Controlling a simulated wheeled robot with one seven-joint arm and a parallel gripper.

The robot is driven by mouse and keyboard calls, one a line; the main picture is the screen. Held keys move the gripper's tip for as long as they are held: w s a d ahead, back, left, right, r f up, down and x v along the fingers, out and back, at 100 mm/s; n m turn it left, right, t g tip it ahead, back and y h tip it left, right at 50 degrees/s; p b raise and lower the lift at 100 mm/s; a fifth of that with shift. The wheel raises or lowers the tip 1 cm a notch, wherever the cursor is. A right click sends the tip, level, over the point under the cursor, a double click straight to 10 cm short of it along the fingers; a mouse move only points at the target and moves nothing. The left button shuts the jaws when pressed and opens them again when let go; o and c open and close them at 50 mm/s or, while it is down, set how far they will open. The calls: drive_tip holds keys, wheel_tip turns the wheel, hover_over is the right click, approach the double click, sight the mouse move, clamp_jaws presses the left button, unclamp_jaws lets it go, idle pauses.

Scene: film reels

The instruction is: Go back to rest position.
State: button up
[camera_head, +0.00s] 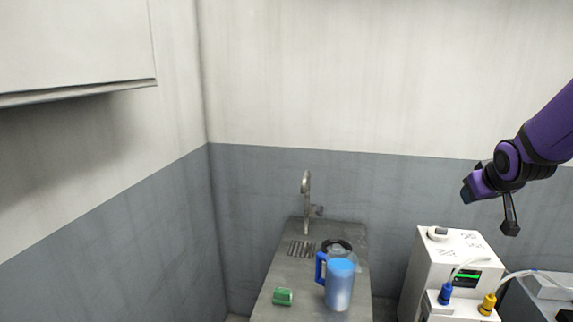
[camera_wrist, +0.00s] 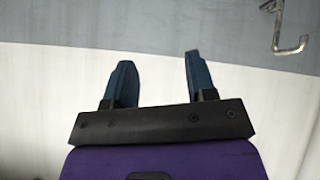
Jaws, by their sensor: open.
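My gripper (camera_head: 466,190) is at the right of the head view, at the end of my purple arm.
A cabinet (camera_head: 75,45) overhangs upper left. Space around my gripper looks clear.

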drive_tip(key=s+a+r+g+y, duration=0.1)
drive_tip(key=s+a+r, duration=0.2)
drive_tip(key=s+a, duration=0.2)
drive_tip(key=s+a+r+g+y, duration=0.1)
drive_tip(key=s+a, duration=0.4)
drive_tip(key=s, duration=0.7)
drive_tip(key=s+a+r+g, duration=0.1)
drive_tip(key=s+a+r, duration=0.3)
drive_tip(key=s, duration=0.5)
drive_tip(key=shift+a+r+y, duration=0.35)
drive_tip(key=shift+a+y, duration=0.05)
drive_tip(key=shift+a, duration=0.4)
